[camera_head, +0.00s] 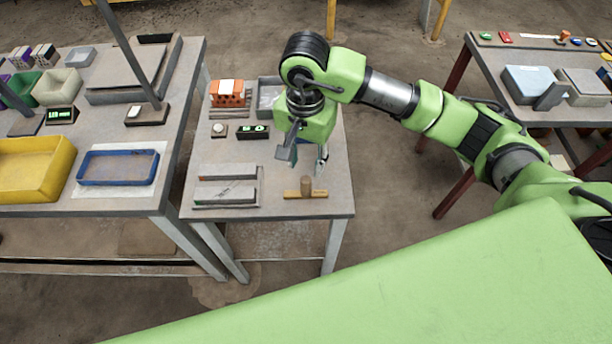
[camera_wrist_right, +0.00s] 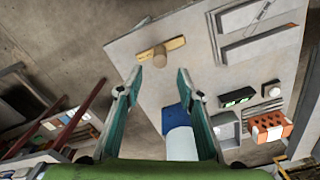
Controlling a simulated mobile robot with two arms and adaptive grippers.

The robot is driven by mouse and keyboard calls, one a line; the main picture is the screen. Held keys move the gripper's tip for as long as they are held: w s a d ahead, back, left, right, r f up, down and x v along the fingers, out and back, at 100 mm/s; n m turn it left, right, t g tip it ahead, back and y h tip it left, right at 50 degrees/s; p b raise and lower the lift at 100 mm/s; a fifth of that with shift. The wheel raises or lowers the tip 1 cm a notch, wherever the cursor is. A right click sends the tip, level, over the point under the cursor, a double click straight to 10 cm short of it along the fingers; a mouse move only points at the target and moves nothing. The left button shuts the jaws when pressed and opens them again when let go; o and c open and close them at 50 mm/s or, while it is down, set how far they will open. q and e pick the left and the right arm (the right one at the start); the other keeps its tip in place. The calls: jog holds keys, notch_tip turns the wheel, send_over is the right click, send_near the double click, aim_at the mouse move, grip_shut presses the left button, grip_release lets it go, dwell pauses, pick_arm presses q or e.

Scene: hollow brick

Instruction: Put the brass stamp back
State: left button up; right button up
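A flat brass-coloured bar with an upright wooden knob, which looks like the brass stamp (camera_head: 306,188), lies near the front right of the middle table. In the right wrist view the brass stamp (camera_wrist_right: 160,52) lies beyond the fingertips, with clear space around it. My right gripper (camera_head: 307,160) hangs over the table behind the stamp. In the wrist view the right gripper (camera_wrist_right: 158,78) has its two fingers spread, with nothing between the tips. A blue and white thing (camera_wrist_right: 179,132) shows lower down between the fingers; its contact cannot be told. My left gripper is not in view.
The middle table (camera_head: 270,205) also bears two long grey trays (camera_head: 225,192), an orange brick (camera_head: 230,93), a small display (camera_head: 253,131) and a grey box (camera_head: 268,98). A left table has a blue tray (camera_head: 118,167) and a yellow tray (camera_head: 30,168). A right table (camera_head: 500,60) stands farther off.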

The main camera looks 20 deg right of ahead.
jog(key=shift+r+b, duration=0.35)
jog(key=shift+r, duration=1.6)
